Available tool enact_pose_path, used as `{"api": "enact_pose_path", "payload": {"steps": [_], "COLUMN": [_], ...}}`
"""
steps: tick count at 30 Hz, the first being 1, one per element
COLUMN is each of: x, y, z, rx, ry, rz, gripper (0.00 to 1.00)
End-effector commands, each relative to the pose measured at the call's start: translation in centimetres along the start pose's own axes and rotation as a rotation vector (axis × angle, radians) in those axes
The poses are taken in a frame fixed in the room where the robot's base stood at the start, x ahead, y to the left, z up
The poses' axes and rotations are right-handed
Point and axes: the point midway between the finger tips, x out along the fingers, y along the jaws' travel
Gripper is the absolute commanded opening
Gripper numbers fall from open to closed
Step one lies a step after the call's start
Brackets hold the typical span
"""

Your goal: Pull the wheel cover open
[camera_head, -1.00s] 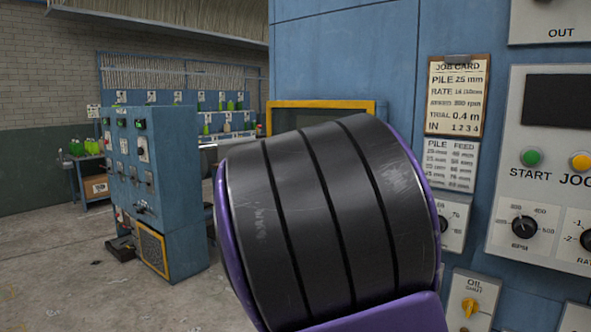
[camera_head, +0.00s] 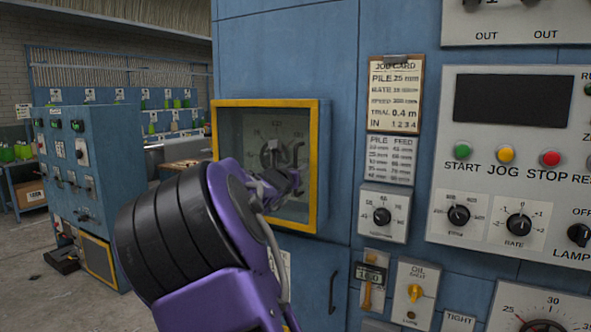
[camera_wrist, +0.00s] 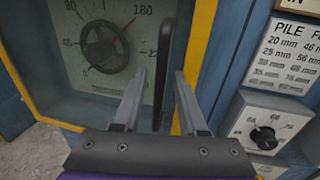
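The wheel cover (camera_head: 314,180) is a clear panel in a yellow frame on the blue machine, and it looks closed. A dark handwheel (camera_wrist: 107,45) and a numbered dial show behind it. The cover's dark upright bar handle (camera_wrist: 164,50) is near the frame's right side; in the head view it shows just past my gripper (camera_head: 290,180). In the wrist view my gripper (camera_wrist: 160,78) is open, with one finger on each side of the handle's lower part. I cannot tell whether either finger touches it.
To the right are a job card (camera_head: 394,94), a knob plate (camera_head: 383,213) and a control panel (camera_head: 510,160) with buttons. Another dark handle (camera_head: 332,293) is on the blue door below. A blue cabinet (camera_head: 75,190) stands at the left, with open floor nearby.

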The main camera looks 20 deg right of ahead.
Motion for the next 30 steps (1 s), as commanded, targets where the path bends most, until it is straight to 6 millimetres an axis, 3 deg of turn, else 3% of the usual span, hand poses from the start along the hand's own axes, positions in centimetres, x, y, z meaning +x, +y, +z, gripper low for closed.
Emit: {"api": "enact_pose_path", "payload": {"steps": [1, 6, 30], "x": [-0.02, -0.03, -0.04], "y": [0.01, 0.02, 0.02], "z": [0.0, 0.0, 0.01], "rx": [0.0, 0.0, 0.0], "ry": [0.0, 0.0, 0.0], "rz": [0.0, 0.0, 0.0], "gripper": [0.3, 0.0, 0.0]}}
